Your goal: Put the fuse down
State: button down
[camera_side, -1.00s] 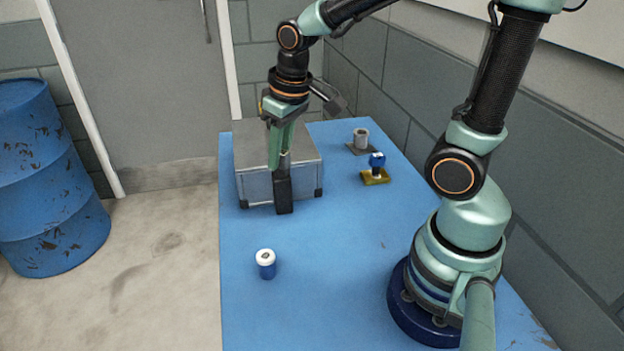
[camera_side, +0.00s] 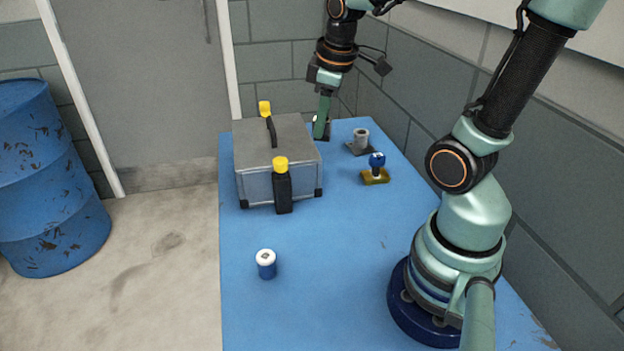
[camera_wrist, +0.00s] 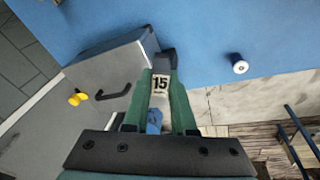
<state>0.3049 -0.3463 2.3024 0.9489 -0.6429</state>
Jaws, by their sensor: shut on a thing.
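My gripper (camera_side: 322,130) is at the back right of the grey case (camera_side: 260,190) in the side view, and its height over the table is hard to tell. In the wrist view my gripper (camera_wrist: 163,76) is shut, with its green fingers either side of the fuse (camera_wrist: 160,84). The fuse is pale with the number 15 on it and has a blue part near the palm. In the side view the fuse is too small and hidden to tell well.
A black bottle (camera_side: 282,193) with a yellow cap stands at the case's front; another yellow cap (camera_side: 265,108) shows behind it. A grey cup (camera_side: 361,137), a blue-topped item (camera_side: 376,172) and a blue-white jar (camera_side: 266,264) stand on the blue table (camera_side: 330,290). Its front is mostly clear.

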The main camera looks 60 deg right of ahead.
jog(key=s+x, duration=0.1)
jog(key=x, duration=0.5)
jog(key=s+a+x, duration=0.1)
jog(key=s+x, duration=0.1)
jog(key=x, duration=0.4)
jog(key=s+f+x, duration=0.1)
jog(key=x, duration=0.6)
jog(key=shift+s+a, duration=0.1)
jog(key=shift+a, duration=0.05)
jog(key=shift+f, duration=0.1)
jog(key=shift+f, duration=0.15)
jog(key=c, duration=0.7)
grip_release()
jog(key=shift+c, duration=0.2)
